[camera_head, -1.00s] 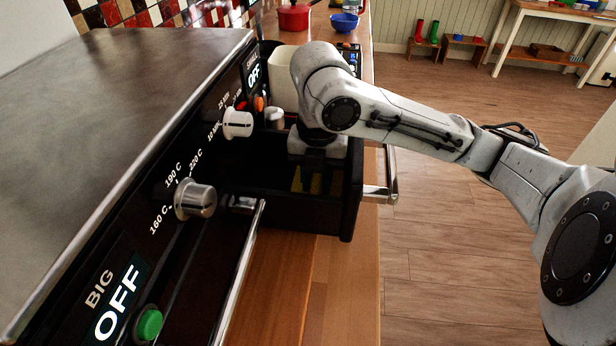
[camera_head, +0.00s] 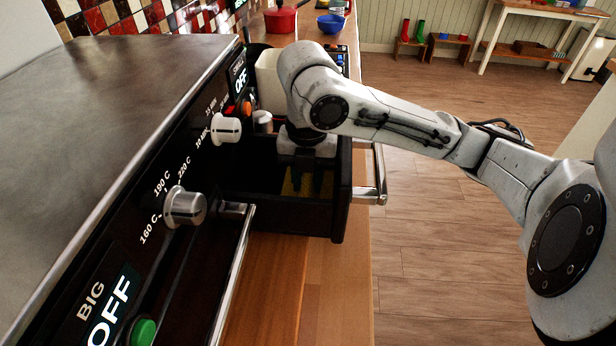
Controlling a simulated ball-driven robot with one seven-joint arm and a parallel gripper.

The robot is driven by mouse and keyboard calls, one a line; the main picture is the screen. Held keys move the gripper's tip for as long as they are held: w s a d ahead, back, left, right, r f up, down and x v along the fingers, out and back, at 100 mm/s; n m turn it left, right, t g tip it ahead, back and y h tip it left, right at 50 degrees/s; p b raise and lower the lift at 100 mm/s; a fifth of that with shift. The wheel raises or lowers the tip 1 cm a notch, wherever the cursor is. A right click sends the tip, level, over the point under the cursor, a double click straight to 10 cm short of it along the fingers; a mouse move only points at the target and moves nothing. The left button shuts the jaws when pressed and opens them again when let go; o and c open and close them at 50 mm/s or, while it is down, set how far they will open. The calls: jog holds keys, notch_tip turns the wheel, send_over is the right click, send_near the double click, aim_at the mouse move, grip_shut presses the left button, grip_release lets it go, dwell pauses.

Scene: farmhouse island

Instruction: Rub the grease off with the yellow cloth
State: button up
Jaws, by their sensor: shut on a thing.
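My gripper (camera_head: 305,183) points down inside an open black drawer-like compartment (camera_head: 344,210) pulled out from the front of the small oven. The yellow cloth (camera_head: 296,182) shows as a small patch at and between the fingertips, low in the compartment. My gripper is shut on the cloth. Most of the cloth is hidden by the fingers and dark shadow. I cannot make out any grease; the compartment's inside is very dark.
The compartment's metal handle (camera_head: 376,190) sticks out to the right. The big oven, with its knob (camera_head: 185,207) and green button (camera_head: 143,332), stands at the left. A cream container (camera_head: 270,80) is close behind my gripper. A red pot (camera_head: 281,18) and blue bowl (camera_head: 331,23) stand farther back.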

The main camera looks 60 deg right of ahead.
aim_at(291, 188)
jog(key=shift+w+a, duration=0.3)
jog(key=shift+w, duration=0.45)
jog(key=shift+w+a, duration=0.25)
jog(key=shift+w, duration=0.5)
notch_tip(291, 188, up, 16)
jog(key=p, duration=1.3)
jog(key=shift+s, duration=0.1)
